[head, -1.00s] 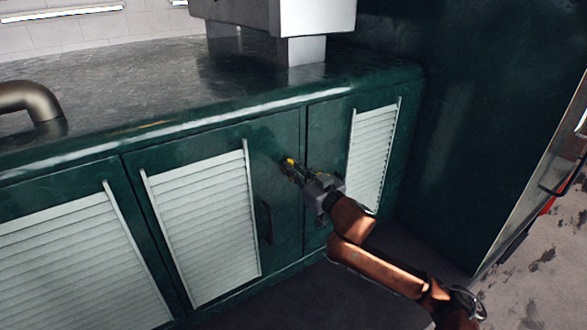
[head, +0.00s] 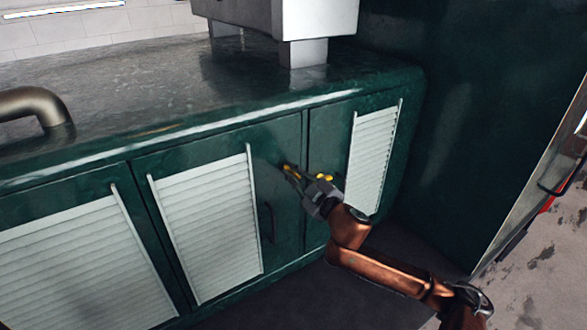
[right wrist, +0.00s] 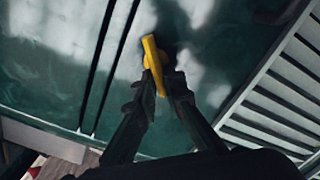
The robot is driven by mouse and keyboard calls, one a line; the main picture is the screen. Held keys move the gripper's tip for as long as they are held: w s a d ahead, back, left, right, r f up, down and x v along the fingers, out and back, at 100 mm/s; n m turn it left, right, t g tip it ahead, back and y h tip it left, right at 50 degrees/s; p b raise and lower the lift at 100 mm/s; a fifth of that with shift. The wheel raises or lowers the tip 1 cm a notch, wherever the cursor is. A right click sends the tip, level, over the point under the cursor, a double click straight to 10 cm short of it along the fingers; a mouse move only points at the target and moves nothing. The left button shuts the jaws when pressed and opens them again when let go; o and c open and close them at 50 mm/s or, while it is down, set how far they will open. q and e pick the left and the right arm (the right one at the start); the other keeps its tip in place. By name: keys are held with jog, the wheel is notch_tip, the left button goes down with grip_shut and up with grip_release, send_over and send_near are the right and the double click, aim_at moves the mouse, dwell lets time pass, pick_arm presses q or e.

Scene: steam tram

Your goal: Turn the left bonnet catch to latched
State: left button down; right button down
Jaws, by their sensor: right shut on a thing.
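The left bonnet catch is a small yellow lever (head: 290,171) on the dark green bonnet door, just left of a vertical seam. In the right wrist view the yellow lever (right wrist: 153,58) stands nearly upright in the picture, slightly tilted against the seam lines. My right gripper (head: 297,178) reaches it from the lower right. Its dark fingertips (right wrist: 163,84) are shut on the lever's near end, hiding part of it. Another yellow patch shows on the gripper's side in the head view; I cannot tell what it is. My left gripper is out of view.
A dark vertical door handle (head: 268,222) is just below the catch. White louvred panels (head: 207,225) and (head: 373,157) another louvred panel flank it. A dark green wall (head: 460,130) rises at right. A bent pipe (head: 38,104) and a white box (head: 315,18) stand on the bonnet top.

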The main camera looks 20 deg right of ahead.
jog(key=shift+a+f+n+p, duration=0.15)
jog(key=shift+n+p, duration=0.3)
jog(key=shift+n, duration=1.2)
jog(key=shift+f+n+p, duration=0.3)
jog(key=shift+n+p, duration=0.2)
jog(key=shift+n, duration=1.1)
jog(key=shift+a+f+n+p, duration=0.15)
jog(key=shift+n+p, duration=0.3)
jog(key=shift+n, duration=1.2)
jog(key=shift+f, duration=0.1)
jog(key=c, duration=2)
grip_release()
jog(key=s, duration=0.4)
jog(key=s+d, duration=0.1)
jog(key=s, duration=0.7)
jog(key=shift+d, duration=0.4)
